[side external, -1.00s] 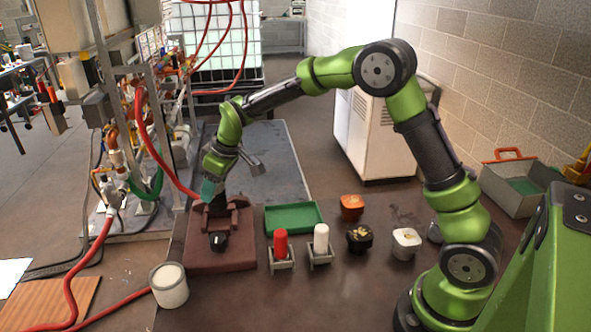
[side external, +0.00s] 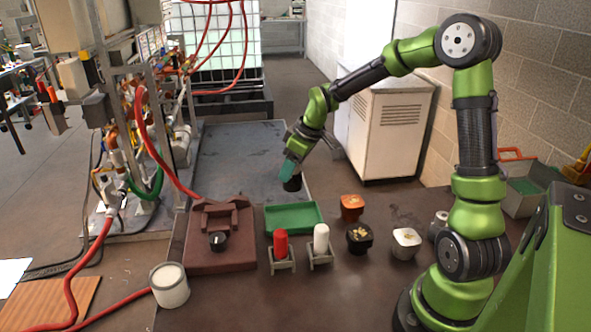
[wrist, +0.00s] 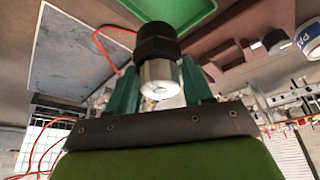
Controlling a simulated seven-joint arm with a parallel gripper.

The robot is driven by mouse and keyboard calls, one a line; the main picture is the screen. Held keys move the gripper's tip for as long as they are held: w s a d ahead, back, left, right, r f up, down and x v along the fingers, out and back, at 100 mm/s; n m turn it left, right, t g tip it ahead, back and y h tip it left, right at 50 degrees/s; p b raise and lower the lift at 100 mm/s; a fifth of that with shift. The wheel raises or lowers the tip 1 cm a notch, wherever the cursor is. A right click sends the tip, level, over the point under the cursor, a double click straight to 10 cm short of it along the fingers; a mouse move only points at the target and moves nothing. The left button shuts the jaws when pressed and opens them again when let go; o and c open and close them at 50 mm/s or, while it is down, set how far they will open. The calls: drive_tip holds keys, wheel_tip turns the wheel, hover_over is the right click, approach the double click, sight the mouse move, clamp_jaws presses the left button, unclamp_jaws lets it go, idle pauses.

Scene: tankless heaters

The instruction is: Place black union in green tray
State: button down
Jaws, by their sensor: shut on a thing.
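My gripper (side external: 289,171) is shut on the black union (side external: 293,185) and holds it up in the air. In the side view the union appears just above the far edge of the green tray (side external: 290,216); its exact height is hard to tell. The tray is shallow and looks empty. In the wrist view the union (wrist: 156,42) has a black ribbed collar and a silver end, between the teal fingers of my gripper (wrist: 160,85). The green tray (wrist: 180,8) shows at the top edge, partly hidden behind the union.
A brown fixture (side external: 220,255) with a black knob stands left of the tray. Red (side external: 281,243) and white (side external: 321,238) cylinders in holders stand in front. An orange part (side external: 352,207), a black part (side external: 359,238) and a white part (side external: 406,243) lie to the right.

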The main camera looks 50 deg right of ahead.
sight(296, 190)
drive_tip(key=shift+s+a+f+n, duration=0.5)
drive_tip(key=shift+s+a+f, duration=0.2)
drive_tip(key=shift+a, duration=0.2)
drive_tip(key=shift+w+d+f+y, duration=0.1)
drive_tip(key=shift+f+y, duration=0.15)
drive_tip(key=shift+y, duration=0.05)
drive_tip(key=shift+f, duration=3.1)
drive_tip(key=shift+f, duration=0.6)
drive_tip(key=shift+c, duration=1.9)
unclamp_jaws()
